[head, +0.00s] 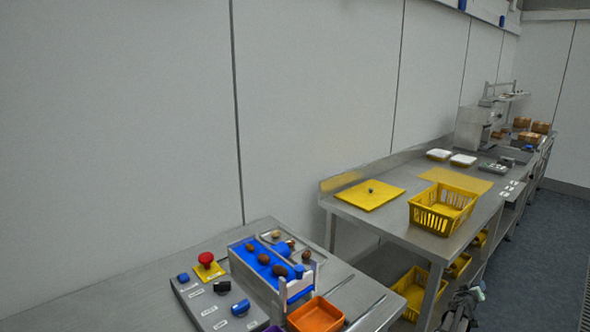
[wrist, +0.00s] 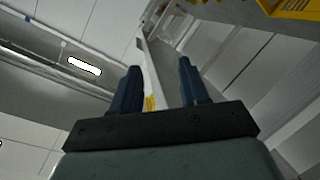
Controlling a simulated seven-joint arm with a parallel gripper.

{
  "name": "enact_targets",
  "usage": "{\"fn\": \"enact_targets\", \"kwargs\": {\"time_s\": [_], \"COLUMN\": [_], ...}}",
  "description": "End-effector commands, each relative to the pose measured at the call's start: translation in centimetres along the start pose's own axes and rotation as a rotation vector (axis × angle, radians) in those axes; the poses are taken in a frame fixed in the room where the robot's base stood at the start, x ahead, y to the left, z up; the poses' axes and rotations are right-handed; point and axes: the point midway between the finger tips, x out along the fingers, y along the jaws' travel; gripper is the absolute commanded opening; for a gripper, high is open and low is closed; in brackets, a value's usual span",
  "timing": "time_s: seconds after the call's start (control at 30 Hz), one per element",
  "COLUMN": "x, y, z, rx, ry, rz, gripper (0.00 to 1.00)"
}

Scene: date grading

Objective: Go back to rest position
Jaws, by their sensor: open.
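My gripper (wrist: 160,68) shows in the wrist view with its two dark blue fingers apart and nothing between them. It points over the room, with walls, a ceiling lamp and a bench edge beyond. In the head view, a grey and dark shape at the lower right edge may be part of my arm; its fingers cannot be made out there. Several brown dates (head: 280,271) lie on a blue-topped rack (head: 246,258) on the near steel table (head: 130,292).
A control panel with a red button (head: 206,258) and an orange bin (head: 316,316) are on the near table. A second steel bench (head: 400,216) holds a yellow board (head: 368,196) and a yellow basket (head: 443,210). A yellow crate (head: 412,290) sits below. Floor is clear at right.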

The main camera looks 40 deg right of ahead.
Motion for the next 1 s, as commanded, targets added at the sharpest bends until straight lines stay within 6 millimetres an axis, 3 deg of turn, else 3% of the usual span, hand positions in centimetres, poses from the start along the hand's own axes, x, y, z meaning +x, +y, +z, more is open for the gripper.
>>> {"fn": "enact_targets", "kwargs": {"time_s": [0.1, 0.27, 0.5, 0.8, 1.0], "x": [-2.5, -5.9, -12.3, -22.2, -28.7], "y": [-3.5, -7.0, -11.4, -14.9, -16.1], "z": [3.0, 6.8, 12.4, 19.0, 22.2], "rx": [-0.047, -0.121, -0.252, -0.454, -0.585], "ry": [-0.046, -0.116, -0.237, -0.408, -0.513], "rz": [0.065, 0.158, 0.289, 0.443, 0.53], "gripper": [0.45, 0.45, 0.45, 0.45, 0.45]}}
